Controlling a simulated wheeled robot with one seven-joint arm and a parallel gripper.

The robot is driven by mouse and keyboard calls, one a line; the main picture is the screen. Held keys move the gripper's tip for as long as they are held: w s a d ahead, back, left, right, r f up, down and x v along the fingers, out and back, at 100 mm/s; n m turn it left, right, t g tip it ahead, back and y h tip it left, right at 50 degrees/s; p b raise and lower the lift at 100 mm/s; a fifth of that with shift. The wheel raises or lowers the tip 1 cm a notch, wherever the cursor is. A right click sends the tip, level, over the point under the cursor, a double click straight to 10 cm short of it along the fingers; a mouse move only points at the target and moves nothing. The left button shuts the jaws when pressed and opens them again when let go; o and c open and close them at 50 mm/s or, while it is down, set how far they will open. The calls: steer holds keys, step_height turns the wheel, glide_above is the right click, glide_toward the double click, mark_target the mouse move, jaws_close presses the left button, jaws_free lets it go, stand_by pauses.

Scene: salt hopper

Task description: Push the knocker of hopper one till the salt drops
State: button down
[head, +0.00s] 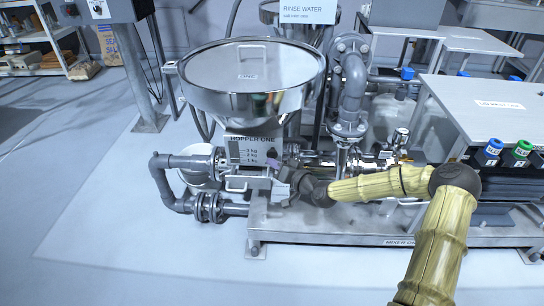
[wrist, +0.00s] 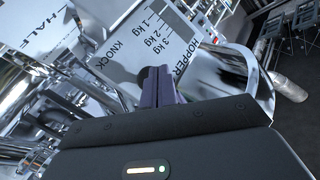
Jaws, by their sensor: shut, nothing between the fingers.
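Hopper one (head: 252,82) is a shiny steel cone with a lidded top, standing at the left of the skid. Its white plate (head: 238,146) reads "HOPPER ONE" with 1, 2 and 3 kg marks. The knocker (head: 272,153) shows as a small dark knob on that plate. In the wrist view the plate (wrist: 186,28) is upside down, with "KNOCK" lettered beside the dark knocker (wrist: 149,76). My gripper (wrist: 168,82) is shut and empty, its purple fingers at the knocker. I cannot tell whether they touch it. No falling salt shows.
A steel handle loop (head: 247,184) sits below the plate. Grey pipes (head: 205,207) run to the left, and a flanged pipe (head: 352,90) rises to the right. The mixer skid edge (head: 340,232) lies below my arm. The floor at left is clear.

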steer(key=shift+w, duration=0.35)
steer(key=shift+w+b, duration=0.3)
steer(key=shift+w, duration=0.5)
stand_by(1.3)
steer(key=shift+s+r, duration=0.1)
steer(key=shift+s, duration=0.05)
steer(key=shift+s+p, duration=0.35)
steer(key=shift+s, duration=0.75)
steer(key=s+p, duration=0.1)
steer(key=s, duration=0.4)
steer(key=shift+a, duration=0.1)
stand_by(0.5)
